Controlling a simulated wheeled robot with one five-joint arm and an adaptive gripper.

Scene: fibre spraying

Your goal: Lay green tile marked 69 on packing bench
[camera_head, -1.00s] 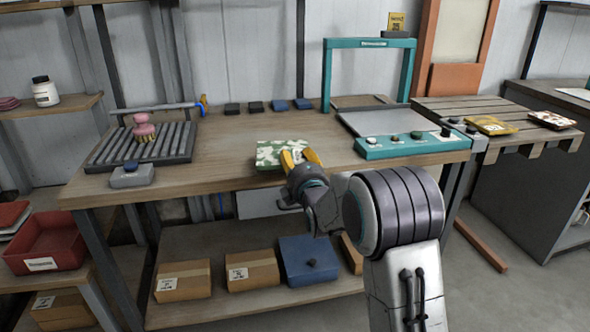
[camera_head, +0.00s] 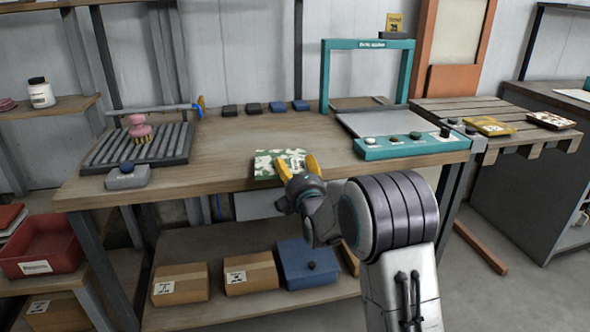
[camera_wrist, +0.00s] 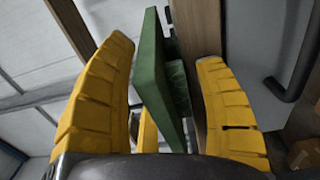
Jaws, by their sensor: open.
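The green camouflage-patterned tile (camera_head: 280,163) appears to lie flat near the front edge of the wooden bench (camera_head: 225,160). Its marking is too small to read. My gripper (camera_head: 312,164) has yellow fingers and is at the tile's right front side. The fingers are open. Part of the tile is hidden by the fingers in the head view.
A ribbed dark rack (camera_head: 140,147) with a pink knob-like item (camera_head: 140,128) and a grey box (camera_head: 127,177) are at the bench's left. A teal-framed machine (camera_head: 415,146) stands at right. A slatted table (camera_head: 455,107) holds two more tiles. The bench's middle is clear.

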